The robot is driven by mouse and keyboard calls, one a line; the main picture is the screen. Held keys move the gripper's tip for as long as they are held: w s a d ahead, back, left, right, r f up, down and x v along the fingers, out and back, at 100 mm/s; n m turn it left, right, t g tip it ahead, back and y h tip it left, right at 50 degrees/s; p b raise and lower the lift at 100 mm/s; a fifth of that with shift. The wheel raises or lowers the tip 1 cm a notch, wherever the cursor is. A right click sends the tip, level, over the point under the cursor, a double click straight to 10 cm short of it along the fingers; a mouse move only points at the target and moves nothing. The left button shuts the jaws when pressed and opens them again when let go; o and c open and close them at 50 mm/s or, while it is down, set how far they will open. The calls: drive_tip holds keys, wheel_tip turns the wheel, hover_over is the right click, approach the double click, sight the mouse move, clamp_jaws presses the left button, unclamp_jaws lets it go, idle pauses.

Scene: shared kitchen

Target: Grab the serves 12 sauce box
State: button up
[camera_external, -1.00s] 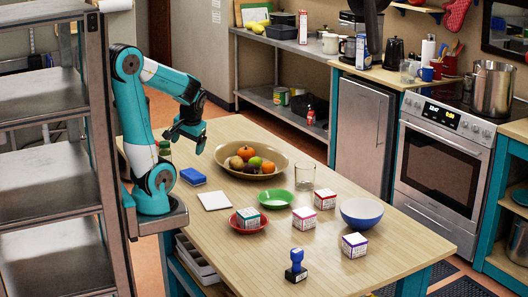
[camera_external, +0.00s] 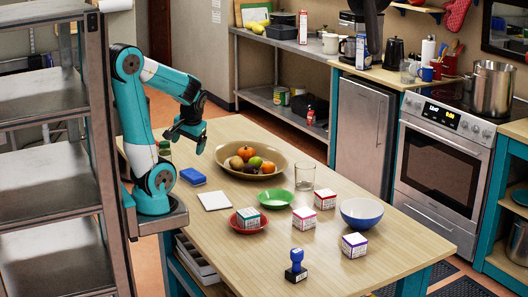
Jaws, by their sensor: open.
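Several small white boxes with coloured tops and printed labels are on the wooden table. A teal-topped box (camera_external: 248,219) sits in a red dish. A red-topped box (camera_external: 325,199) and a crimson-topped box (camera_external: 303,219) stand left of the blue bowl. A purple-topped box (camera_external: 354,246) stands at the front right. The print is too small to read, so I cannot tell which one says serves 12. My gripper (camera_external: 188,145) is open and empty above the table's left side, beside the fruit bowl and away from the boxes.
A large fruit bowl (camera_external: 225,158), a green dish (camera_external: 275,203), a glass (camera_external: 304,177) and a blue bowl (camera_external: 361,213) stand around the boxes. A blue stamp (camera_external: 296,265) is near the front edge. A white pad (camera_external: 214,201) and a blue block (camera_external: 193,176) lie at left.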

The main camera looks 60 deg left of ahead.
drive_tip(key=shift+o, duration=0.4)
drive_tip(key=n+h+b, duration=0.4)
drive_tip(key=n, duration=0.6)
hover_over(325, 193)
wheel_tip(325, 193, down, 6)
drive_tip(key=f, duration=0.3)
drive_tip(key=f+p, duration=0.1)
drive_tip(key=f, duration=0.3)
drive_tip(key=f+p, duration=0.1)
drive_tip(key=f, duration=0.3)
drive_tip(key=shift+w+d+f, duration=0.15)
drive_tip(key=shift+w, duration=0.15)
drive_tip(key=shift+s+a+f+p, duration=0.1)
drive_tip(key=shift+f+p, duration=0.45)
drive_tip(key=shift+f, duration=0.85)
drive_tip(key=shift+s+a+f+p, duration=0.1)
drive_tip(key=shift+f+p, duration=0.4)
drive_tip(key=shift+f, duration=0.85)
drive_tip(key=c, duration=1.1)
